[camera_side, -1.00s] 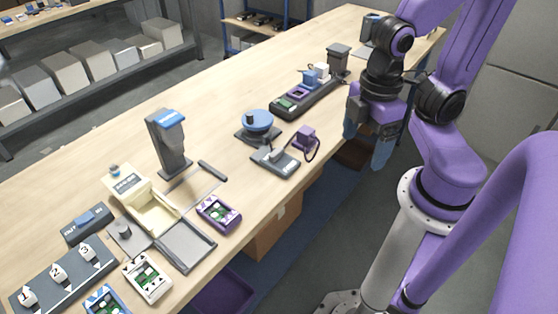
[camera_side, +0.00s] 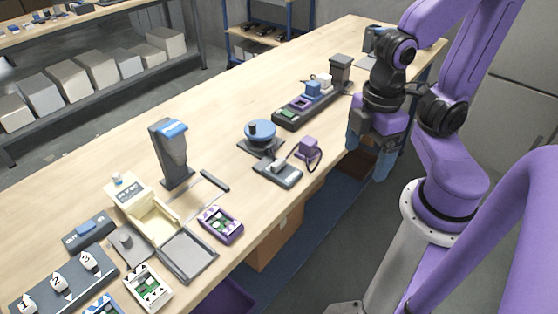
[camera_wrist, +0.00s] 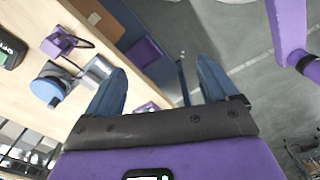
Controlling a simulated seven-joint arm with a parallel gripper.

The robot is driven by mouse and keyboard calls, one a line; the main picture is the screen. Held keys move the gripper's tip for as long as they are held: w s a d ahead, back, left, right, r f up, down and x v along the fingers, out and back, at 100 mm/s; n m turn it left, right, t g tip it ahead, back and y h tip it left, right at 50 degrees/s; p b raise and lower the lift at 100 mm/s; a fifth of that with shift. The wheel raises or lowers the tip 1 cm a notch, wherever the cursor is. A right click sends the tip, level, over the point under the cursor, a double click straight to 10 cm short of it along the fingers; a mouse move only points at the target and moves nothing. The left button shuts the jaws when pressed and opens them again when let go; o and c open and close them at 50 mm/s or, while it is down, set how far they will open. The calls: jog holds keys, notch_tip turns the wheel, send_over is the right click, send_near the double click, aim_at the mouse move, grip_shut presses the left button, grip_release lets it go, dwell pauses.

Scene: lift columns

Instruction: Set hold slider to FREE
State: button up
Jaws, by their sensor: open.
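No slider with a readable HOLD or FREE label shows, so I cannot tell which part is the hold slider. A dark box with a blue sliding block (camera_side: 87,229) lies at the left of the bench; its lettering looks like OUT. My gripper (camera_side: 368,152) is open and empty, pointing down beyond the front edge of the bench. In the wrist view its blue fingers (camera_wrist: 162,85) stand wide apart with floor between them.
A blue round knob (camera_side: 261,135) and a purple block with a cable (camera_side: 308,149) stand near the grey base. A dark strip (camera_side: 298,117) carries blue and white blocks. A grey post (camera_side: 171,155) stands farther left. The back of the bench is clear.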

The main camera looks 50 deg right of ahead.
jog(key=shift+w+a, duration=0.1)
jog(key=shift+w, duration=0.1)
jog(key=c, duration=0.8)
jog(key=n, duration=0.5)
send_over(278, 162)
notch_tip(278, 162, down, 16)
jog(key=shift+r, duration=0.1)
jog(key=shift+c, duration=0.3)
